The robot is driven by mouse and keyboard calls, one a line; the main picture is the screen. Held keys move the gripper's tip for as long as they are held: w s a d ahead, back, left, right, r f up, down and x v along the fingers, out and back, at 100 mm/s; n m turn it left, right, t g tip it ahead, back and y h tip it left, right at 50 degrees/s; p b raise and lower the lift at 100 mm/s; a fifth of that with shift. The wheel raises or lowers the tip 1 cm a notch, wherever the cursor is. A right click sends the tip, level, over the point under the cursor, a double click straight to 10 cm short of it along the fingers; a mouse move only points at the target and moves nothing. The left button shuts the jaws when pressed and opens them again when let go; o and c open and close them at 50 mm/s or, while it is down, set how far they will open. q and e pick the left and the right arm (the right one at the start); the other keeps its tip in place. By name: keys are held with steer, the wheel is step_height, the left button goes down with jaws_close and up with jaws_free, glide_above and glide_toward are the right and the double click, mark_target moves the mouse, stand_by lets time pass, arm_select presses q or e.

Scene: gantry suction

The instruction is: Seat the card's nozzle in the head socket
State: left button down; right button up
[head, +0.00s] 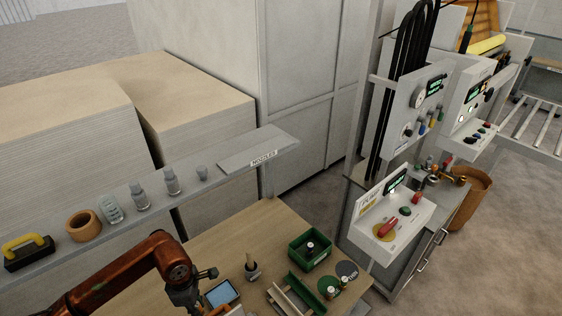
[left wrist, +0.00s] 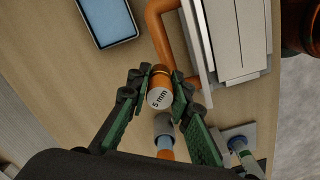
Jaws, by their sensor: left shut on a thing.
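My left gripper (left wrist: 160,78) is shut on a copper-coloured nozzle (left wrist: 160,97) marked "5 mm", whose round end faces the wrist camera. A grey cylinder (left wrist: 164,124) with orange and blue parts lies just below the nozzle in that view; I cannot tell whether they touch or whether it is the head socket. A dark-framed card or tablet (left wrist: 108,20) lies on the table; it also shows in the head view (head: 222,293), its text unreadable. In the head view my left arm reaches over the table, its fingertips not clear. My right gripper is not in view.
A grey box with an orange tube (left wrist: 168,40) stands close to my fingers. The table (head: 225,245) also bears a small stand (head: 252,270), a green bin (head: 311,250) and a green tray (head: 296,297). A nozzle shelf (head: 225,175) runs behind; a control box (head: 393,220) is right.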

arm_select(q)
steer(key=m, duration=0.2)
steer(key=d+m, duration=0.1)
steer(key=shift+w+r+m+b, duration=0.1)
steer(key=shift+m+b, duration=0.3)
steer(key=m, duration=0.3)
steer(key=d+m+b, duration=0.1)
steer(key=m, duration=0.1)
steer(key=shift+d+r+m, duration=0.1)
steer(key=shift+r+m, duration=0.15)
steer(key=shift+m, duration=0.05)
steer(key=m, duration=0.2)
steer(key=d+m+b, duration=0.1)
steer(key=m, duration=0.2)
steer(key=shift+r, duration=0.2)
steer(key=m, duration=0.3)
steer(key=m+b, duration=0.1)
steer(key=shift+d+r+m, duration=0.3)
steer(key=shift+d+m, duration=0.1)
